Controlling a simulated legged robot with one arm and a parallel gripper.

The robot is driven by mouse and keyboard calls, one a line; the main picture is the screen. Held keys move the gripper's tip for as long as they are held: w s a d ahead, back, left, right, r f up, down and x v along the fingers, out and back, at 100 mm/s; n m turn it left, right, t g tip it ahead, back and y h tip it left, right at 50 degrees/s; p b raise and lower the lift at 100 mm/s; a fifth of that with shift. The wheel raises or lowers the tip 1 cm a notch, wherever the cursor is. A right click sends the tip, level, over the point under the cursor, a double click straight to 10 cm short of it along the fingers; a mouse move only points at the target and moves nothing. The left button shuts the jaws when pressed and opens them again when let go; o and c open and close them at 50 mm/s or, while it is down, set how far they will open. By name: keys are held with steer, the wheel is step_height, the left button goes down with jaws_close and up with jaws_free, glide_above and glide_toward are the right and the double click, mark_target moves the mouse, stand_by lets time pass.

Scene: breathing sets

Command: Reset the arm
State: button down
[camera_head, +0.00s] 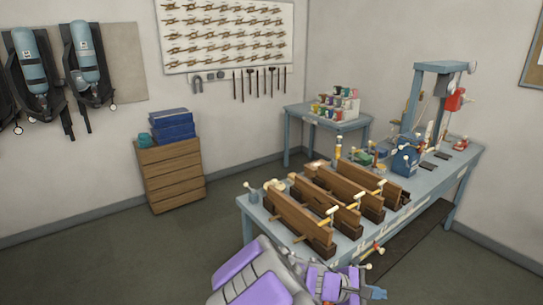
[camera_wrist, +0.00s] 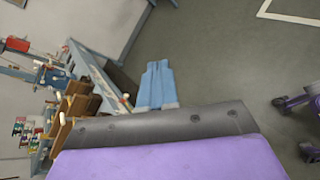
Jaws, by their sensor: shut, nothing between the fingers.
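My gripper (camera_wrist: 156,84) shows in the wrist view as two light blue fingers side by side, closed together with nothing between them. In the head view, my purple and grey arm (camera_head: 330,280) is low at the bottom edge, in front of the workbench's near end. The blue tip of my gripper (camera_head: 376,293) points right there. Purple and grey parts of my own body fill the bottom of the wrist view. The gripper is over open floor in the wrist view.
The blue workbench (camera_head: 409,209) holds wooden clamp blocks (camera_head: 300,224) and a blue frame press (camera_head: 440,68). A wooden drawer cabinet (camera_head: 172,177) with blue boxes stands at the left wall. Breathing sets (camera_head: 88,60) hang upper left. Floor between cabinet and bench is clear.

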steer(key=s+d+r+m+g+y, duration=0.1)
steer(key=s+r+m+g+y, duration=0.1)
steer(key=s+m, duration=0.35)
steer(key=s+r+m+g+y, duration=0.2)
steer(key=s+m, duration=0.1)
steer(key=s, duration=0.6)
steer(key=s+a+r+m+y, duration=0.1)
steer(key=s+a+m+y, duration=0.3)
steer(key=s+a+y, duration=0.4)
steer(key=s+a, duration=0.4)
steer(key=s, duration=0.2)
steer(key=shift+s+a+r+y, duration=0.3)
steer(key=shift+s+a+y, duration=0.05)
steer(key=shift+y, duration=0.05)
steer(key=shift+d+m, duration=0.1)
steer(key=shift+m, duration=0.25)
